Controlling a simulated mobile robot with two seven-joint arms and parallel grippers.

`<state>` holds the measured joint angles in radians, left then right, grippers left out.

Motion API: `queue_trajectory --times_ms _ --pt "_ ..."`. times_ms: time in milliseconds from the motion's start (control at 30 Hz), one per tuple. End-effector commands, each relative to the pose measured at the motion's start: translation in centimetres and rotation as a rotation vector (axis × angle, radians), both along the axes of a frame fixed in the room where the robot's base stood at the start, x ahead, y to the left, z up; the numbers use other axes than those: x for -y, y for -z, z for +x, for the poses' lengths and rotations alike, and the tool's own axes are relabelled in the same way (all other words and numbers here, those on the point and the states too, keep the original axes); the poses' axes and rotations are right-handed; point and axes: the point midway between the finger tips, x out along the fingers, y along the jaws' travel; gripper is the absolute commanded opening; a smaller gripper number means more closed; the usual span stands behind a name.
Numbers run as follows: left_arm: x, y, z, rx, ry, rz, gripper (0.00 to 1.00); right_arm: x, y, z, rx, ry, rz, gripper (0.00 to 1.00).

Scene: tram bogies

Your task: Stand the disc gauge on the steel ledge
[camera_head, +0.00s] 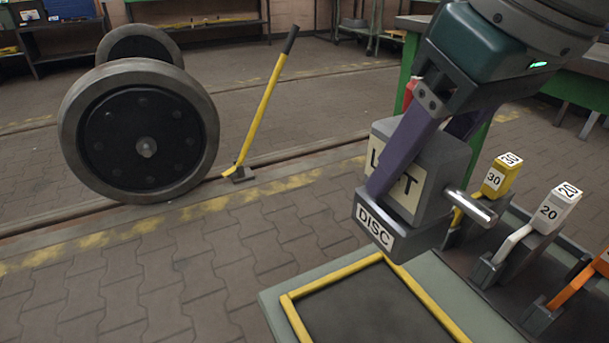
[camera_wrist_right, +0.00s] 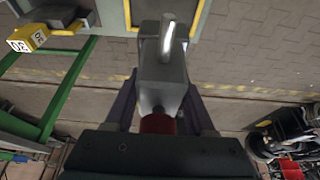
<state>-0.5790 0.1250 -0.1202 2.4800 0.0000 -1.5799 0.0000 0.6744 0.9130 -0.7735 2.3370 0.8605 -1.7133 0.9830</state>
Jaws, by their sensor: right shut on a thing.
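My right gripper (camera_head: 412,165) is shut on the disc gauge (camera_head: 432,165), a grey block with a "DISC" label on its lower front and a partly covered lettered plate. A short steel rod sticks out on its right. The gauge is held in the air, slightly tilted. In the right wrist view the gauge (camera_wrist_right: 162,72) sits between the purple fingers, with a red part near the palm. Below it in the head view is a grey-green top (camera_head: 450,290) with a yellow-edged dark area (camera_head: 365,308); I cannot tell if this is the steel ledge. My left gripper is not in view.
A yellow "30" gauge (camera_head: 496,177), a white "20" gauge (camera_head: 552,212) and an orange piece (camera_head: 575,290) stand in dark holders close on the right. A wheelset (camera_head: 140,130) and a yellow-handled lever (camera_head: 262,105) stand at the left. The paved floor between is clear.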

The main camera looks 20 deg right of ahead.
Motion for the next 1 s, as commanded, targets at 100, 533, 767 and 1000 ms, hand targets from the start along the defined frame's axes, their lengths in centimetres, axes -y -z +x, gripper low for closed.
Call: queue_trajectory --times_ms 100,533,767,1000 --pt "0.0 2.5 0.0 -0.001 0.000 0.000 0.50 0.0 3.9 0.0 0.000 0.000 -0.001 0.00" --pt "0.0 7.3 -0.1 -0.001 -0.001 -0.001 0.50 0.0 12.6 0.1 0.004 -0.001 0.000 0.00" --pt "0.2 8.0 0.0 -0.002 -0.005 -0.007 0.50 0.0 13.8 0.1 0.005 0.000 0.000 0.00" --pt "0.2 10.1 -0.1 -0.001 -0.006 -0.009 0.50 0.0 17.2 0.1 0.004 -0.001 0.000 0.00"
